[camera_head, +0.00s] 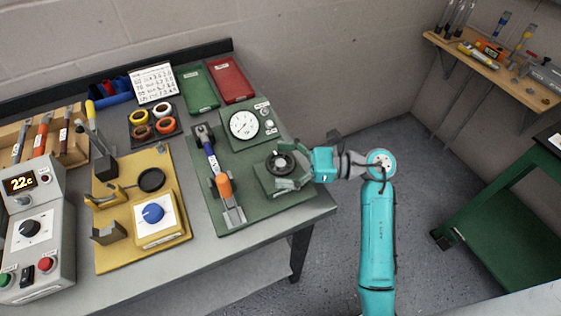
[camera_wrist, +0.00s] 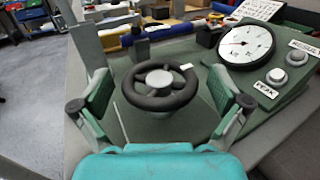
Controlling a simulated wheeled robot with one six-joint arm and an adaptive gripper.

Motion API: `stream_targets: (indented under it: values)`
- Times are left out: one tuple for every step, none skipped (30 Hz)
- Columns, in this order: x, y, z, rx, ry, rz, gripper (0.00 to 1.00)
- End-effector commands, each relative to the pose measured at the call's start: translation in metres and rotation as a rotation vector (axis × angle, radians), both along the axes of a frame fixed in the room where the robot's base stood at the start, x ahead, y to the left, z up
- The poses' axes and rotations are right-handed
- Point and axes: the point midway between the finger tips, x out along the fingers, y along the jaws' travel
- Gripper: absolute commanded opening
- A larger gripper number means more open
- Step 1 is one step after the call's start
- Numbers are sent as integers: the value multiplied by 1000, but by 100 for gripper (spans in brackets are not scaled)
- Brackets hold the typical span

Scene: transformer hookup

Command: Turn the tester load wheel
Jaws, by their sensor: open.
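The tester load wheel (camera_wrist: 158,88) is a black handwheel with a grey hub and a small pale mark on its rim. In the head view the wheel (camera_head: 280,164) shows at the right of the green tester base (camera_head: 235,212), partly covered by my gripper (camera_head: 298,172). In the wrist view my gripper (camera_wrist: 165,110) is open, with one green-padded finger on each side of the wheel. Gaps show between the pads and the rim, so I see no contact. The round white dial (camera_head: 243,125) stands behind the wheel; it also shows in the wrist view (camera_wrist: 246,45).
A clamp fixture with an orange and blue tool (camera_head: 223,187) lies left of the wheel. A yellow fixture (camera_head: 165,245) and a grey control box (camera_head: 35,235) stand further left. Red (camera_head: 231,80) and green (camera_head: 200,90) trays lie at the back.

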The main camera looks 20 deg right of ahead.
Motion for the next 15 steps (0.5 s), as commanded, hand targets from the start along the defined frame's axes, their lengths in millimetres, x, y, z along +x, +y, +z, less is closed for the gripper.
stream_targets:
  values:
    - [0, 1, 0, 0, 0, 0, 99]
    - [1, 1, 0, 0, 0, 0, 99]
    - [1, 2, 0, 0, 0, -1, 99]
    - [1, 1, 0, 0, 0, -1, 99]
    - [1, 1, 0, 0, 0, -1, 99]
    - [1, 1, 0, 0, 0, -1, 99]
    - [1, 1, 0, 0, 0, -1, 99]
    - [1, 1, 0, 0, 0, -1, 99]
    - [1, 1, 0, 0, 0, -1, 94]
    - [1, 1, 0, 0, 0, -1, 87]
    - [1, 1, 0, 0, 0, -1, 79]
    - [1, 1, 0, 1, 0, -1, 69]
    - [1, 1, 0, 1, 0, 0, 62]
    - [1, 1, 0, 1, 0, 0, 54]
    - [1, 1, 0, 1, 0, 0, 44]
